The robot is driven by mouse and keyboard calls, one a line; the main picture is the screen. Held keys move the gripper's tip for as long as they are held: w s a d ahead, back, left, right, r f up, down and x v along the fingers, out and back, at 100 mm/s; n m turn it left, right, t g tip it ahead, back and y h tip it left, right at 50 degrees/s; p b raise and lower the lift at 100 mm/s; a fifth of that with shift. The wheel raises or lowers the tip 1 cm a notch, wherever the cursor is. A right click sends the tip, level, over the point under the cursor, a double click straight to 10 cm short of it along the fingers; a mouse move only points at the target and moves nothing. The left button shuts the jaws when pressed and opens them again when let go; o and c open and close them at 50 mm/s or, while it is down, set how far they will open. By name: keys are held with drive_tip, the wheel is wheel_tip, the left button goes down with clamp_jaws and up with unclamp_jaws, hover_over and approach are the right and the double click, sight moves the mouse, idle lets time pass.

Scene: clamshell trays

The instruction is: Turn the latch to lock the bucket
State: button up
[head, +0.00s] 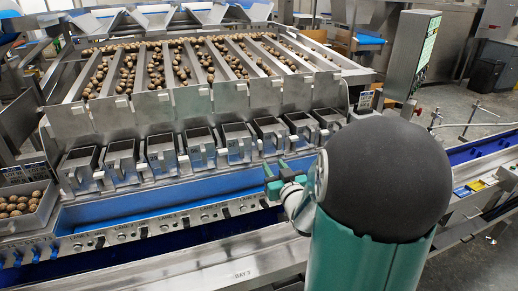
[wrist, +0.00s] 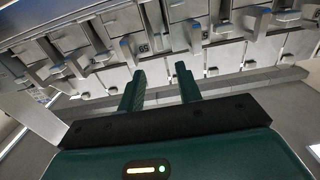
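A row of steel buckets (head: 162,153) with projecting handles runs along the front of the machine in the head view. In the wrist view several blue-tipped metal levers (wrist: 195,36) stick out in front of steel bucket faces (wrist: 151,43); I take these as the latches. I cannot tell which bucket the task means or whether any latch is locked. My gripper (wrist: 160,70) is open and empty, its two green fingers spread below the levers and apart from them. In the head view my gripper (head: 279,181) is before the right part of the row, partly hidden by my arm.
Lanes of round brown produce (head: 205,62) slope down behind the buckets. A blue trough (head: 150,201) and a knobbed front rail (head: 130,232) run below them. A tray of produce (head: 22,205) stands at left, a screen post (head: 412,55) at right.

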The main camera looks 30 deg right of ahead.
sight(261, 146)
drive_tip(key=x, duration=1.1)
drive_tip(key=shift+w+d, duration=0.1)
clamp_jaws()
